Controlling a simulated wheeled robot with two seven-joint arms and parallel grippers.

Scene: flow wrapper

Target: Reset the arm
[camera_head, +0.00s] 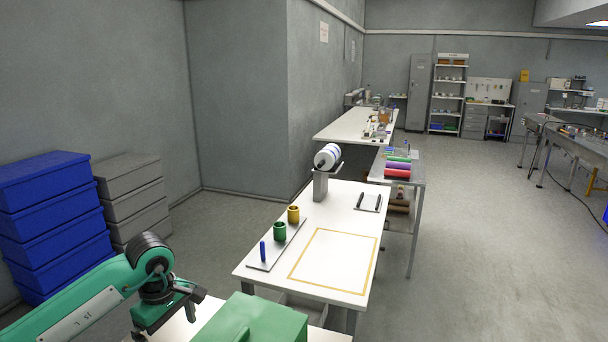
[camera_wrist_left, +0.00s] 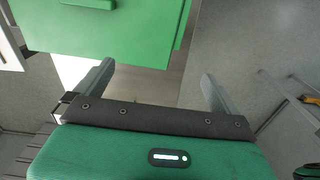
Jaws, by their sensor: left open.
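My left arm comes in from the lower left in the head view, green with a black wrist joint. Its left gripper (camera_head: 196,303) is beside the left side of a green box-shaped machine (camera_head: 255,322), above a white surface. In the left wrist view the two grey fingers of the gripper (camera_wrist_left: 157,78) stand wide apart with nothing between them. The green machine (camera_wrist_left: 100,30) shows there just beyond the fingers, to the upper left. I cannot tell whether a finger touches it. My right gripper is in neither view.
A white table (camera_head: 330,210) ahead carries a yellow-outlined area, a strip with a blue peg (camera_head: 263,251), a green cup (camera_head: 280,231) and a yellow cup (camera_head: 293,214), and a roll stand (camera_head: 321,184). Blue crates (camera_head: 55,215) and grey crates (camera_head: 132,195) are stacked left. Open floor lies right.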

